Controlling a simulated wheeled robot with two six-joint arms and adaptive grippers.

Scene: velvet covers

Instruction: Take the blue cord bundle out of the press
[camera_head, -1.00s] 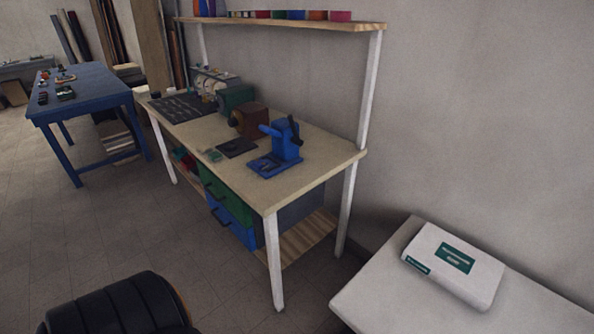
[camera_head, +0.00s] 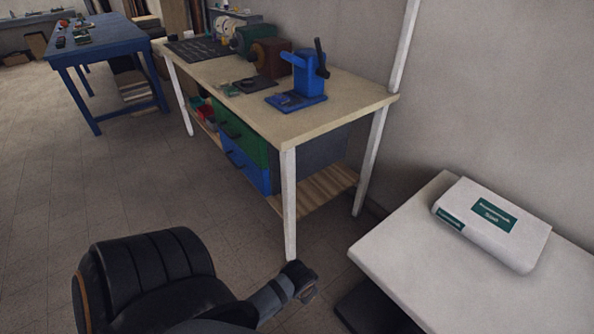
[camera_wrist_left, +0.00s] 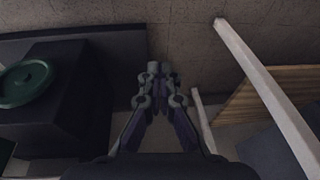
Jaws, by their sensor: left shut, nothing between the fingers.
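The blue press (camera_head: 305,78) stands on the workbench (camera_head: 365,98), near its front right end, with a dark lever at its top. I cannot make out a cord bundle in it at this size. My left gripper (camera_wrist_left: 159,70) is shut and empty in the left wrist view, with a floor and a pale leg beyond its fingers. In the head view part of an arm of mine shows low in the middle, below and well apart from the press; its fingers cannot be made out. My right gripper is not in view.
A pale table (camera_head: 400,250) with a white case (camera_head: 490,225) is at the right. A black padded, ribbed thing (camera_head: 150,265) fills the lower left. The bench's white legs and wooden lower shelf (camera_head: 325,190) are ahead. Floor is clear at left, before the blue table (camera_head: 90,50).

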